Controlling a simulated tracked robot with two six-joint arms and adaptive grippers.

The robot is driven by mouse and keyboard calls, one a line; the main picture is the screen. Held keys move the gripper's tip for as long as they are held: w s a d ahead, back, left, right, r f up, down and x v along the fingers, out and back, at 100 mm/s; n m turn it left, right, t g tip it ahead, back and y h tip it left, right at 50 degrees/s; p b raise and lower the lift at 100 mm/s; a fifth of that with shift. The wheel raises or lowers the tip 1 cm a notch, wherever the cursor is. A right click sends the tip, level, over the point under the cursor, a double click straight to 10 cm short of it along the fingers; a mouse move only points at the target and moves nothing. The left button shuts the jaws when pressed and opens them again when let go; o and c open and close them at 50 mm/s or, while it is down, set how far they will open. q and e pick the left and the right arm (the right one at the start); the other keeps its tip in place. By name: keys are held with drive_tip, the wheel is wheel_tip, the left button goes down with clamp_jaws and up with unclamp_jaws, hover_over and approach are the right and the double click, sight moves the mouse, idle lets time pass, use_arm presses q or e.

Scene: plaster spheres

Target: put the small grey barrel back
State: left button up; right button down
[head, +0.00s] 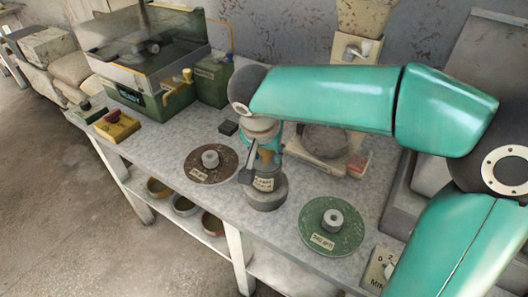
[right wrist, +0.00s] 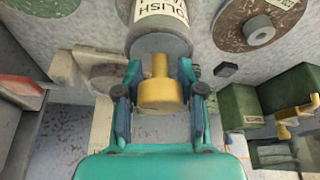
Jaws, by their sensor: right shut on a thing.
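The small grey barrel (head: 267,194), with a pale label, is upright below my right gripper (head: 262,148). In the right wrist view the barrel (right wrist: 160,38) shows its label reading "POLISH" and its grey end face. A brass knob (right wrist: 158,92) on a narrower stem extends from that face. My right gripper (right wrist: 162,95) is shut on this knob, with one finger on each side. I cannot tell whether the barrel's bottom touches the bench or hangs just above it. My left gripper is not in view.
On the bench (head: 245,215), a brown disc (head: 190,165) lies left and a green disc (head: 318,237) right, both with hubs. A scale-like device with a round pan (head: 325,137) stands behind. A green machine (head: 150,110) and box (head: 213,80) stand left. A dial box (head: 376,270) is near right.

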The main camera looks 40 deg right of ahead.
drive_tip(key=shift+f, duration=0.15)
drive_tip(key=c, duration=0.7)
unclamp_jaws()
drive_tip(key=shift+r, duration=0.35)
drive_tip(key=p+v, duration=0.1)
drive_tip(key=v, duration=1)
drive_tip(key=shift+s+a+r, duration=0.15)
drive_tip(key=shift+s+r, duration=0.05)
drive_tip(key=shift+r, duration=0.05)
